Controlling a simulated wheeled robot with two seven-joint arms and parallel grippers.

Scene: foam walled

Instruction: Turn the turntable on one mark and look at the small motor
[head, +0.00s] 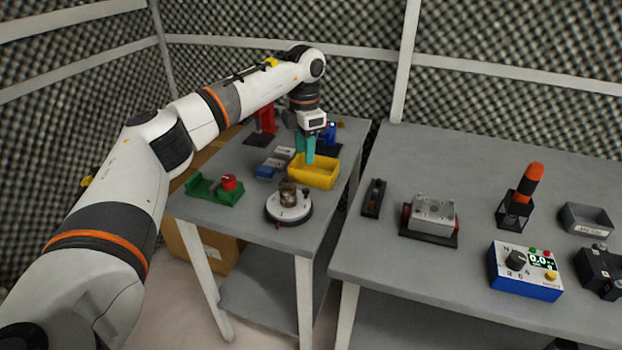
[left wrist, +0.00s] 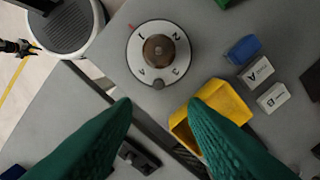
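The turntable (head: 290,208) is a round white disc on a dark base near the front edge of the left table. It also shows in the left wrist view (left wrist: 137,60), with numbers around its top and a red mark beside its upper left rim. The small motor (head: 288,188), a brown cylinder, stands upright at its middle; the wrist view shows its round top (left wrist: 158,48). My left gripper (head: 309,160) points down above the yellow bin, behind and right of the turntable. Its teal fingers (left wrist: 160,103) are apart and empty. My right gripper is not recognisable in either view.
The yellow bin (head: 315,178) stands close behind the turntable. A green holder with a red knob (head: 228,183) is to the left. Labelled blocks (left wrist: 257,71) and a blue block (left wrist: 243,49) lie near the bin. A gap separates the right table (head: 400,262), which carries several devices.

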